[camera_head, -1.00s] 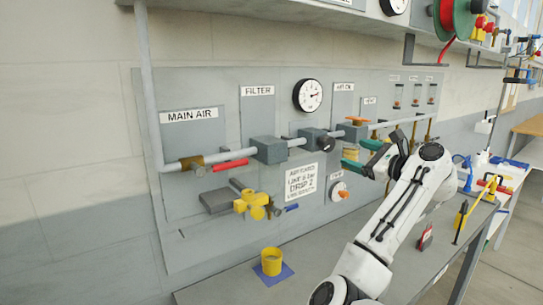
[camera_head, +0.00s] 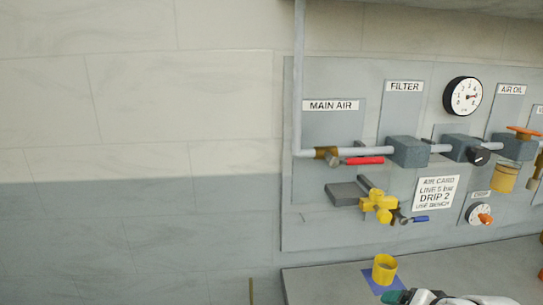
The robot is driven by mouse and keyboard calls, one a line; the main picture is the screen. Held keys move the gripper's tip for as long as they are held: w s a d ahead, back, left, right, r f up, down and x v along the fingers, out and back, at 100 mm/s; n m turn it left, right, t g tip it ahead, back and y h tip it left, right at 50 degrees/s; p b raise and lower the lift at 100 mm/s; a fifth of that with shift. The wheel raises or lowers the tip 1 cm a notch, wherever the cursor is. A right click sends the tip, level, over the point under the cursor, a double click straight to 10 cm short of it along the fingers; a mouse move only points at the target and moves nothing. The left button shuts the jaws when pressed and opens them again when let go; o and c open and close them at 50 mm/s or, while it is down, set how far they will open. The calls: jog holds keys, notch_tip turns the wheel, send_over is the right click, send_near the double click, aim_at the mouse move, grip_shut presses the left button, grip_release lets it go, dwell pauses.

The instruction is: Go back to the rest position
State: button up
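My white arm shows only as a strip at the bottom edge, right of centre. A teal part of my gripper (camera_head: 394,297) shows at its left end, just below the yellow cup (camera_head: 384,269) in the picture. The rest of the gripper is cut off by the frame, so its opening and anything between its fingers are hidden. The yellow cup stands upright on a blue square (camera_head: 371,279) on the grey bench (camera_head: 330,284).
The grey wall panel (camera_head: 334,74) carries a red-handled valve (camera_head: 362,160), a filter block (camera_head: 408,151), a yellow manifold (camera_head: 379,206), a gauge (camera_head: 462,97), a black knob (camera_head: 479,156) and an orange-knobbed dial (camera_head: 480,215). Bare wall fills the left.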

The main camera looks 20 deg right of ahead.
jog(key=s+a+f+n, duration=0.1)
jog(key=a+f+n, duration=0.1)
jog(key=s+a+f+n+g, duration=0.1)
jog(key=s+a, duration=0.1)
jog(key=a, duration=0.1)
jog(key=s+a+f+n, duration=0.2)
jog(key=a, duration=0.1)
jog(key=shift+a+f+n+g+y, duration=0.15)
jog(key=shift+f+n+g+y, duration=0.15)
jog(key=shift+g, duration=0.1)
jog(key=s+a+f+n+g, duration=0.2)
jog(key=s+a+f+n, duration=0.3)
jog(key=s+a+n, duration=0.3)
jog(key=s+d+f+m+g+b, duration=0.1)
jog(key=s+f+m+g+b, duration=0.1)
jog(key=s+f, duration=0.5)
jog(key=s+g, duration=0.1)
jog(key=s, duration=0.2)
jog(key=shift+d+f+m+g, duration=0.2)
jog(key=shift+m+g, duration=0.1)
jog(key=shift+g, duration=0.1)
dwell(1.1)
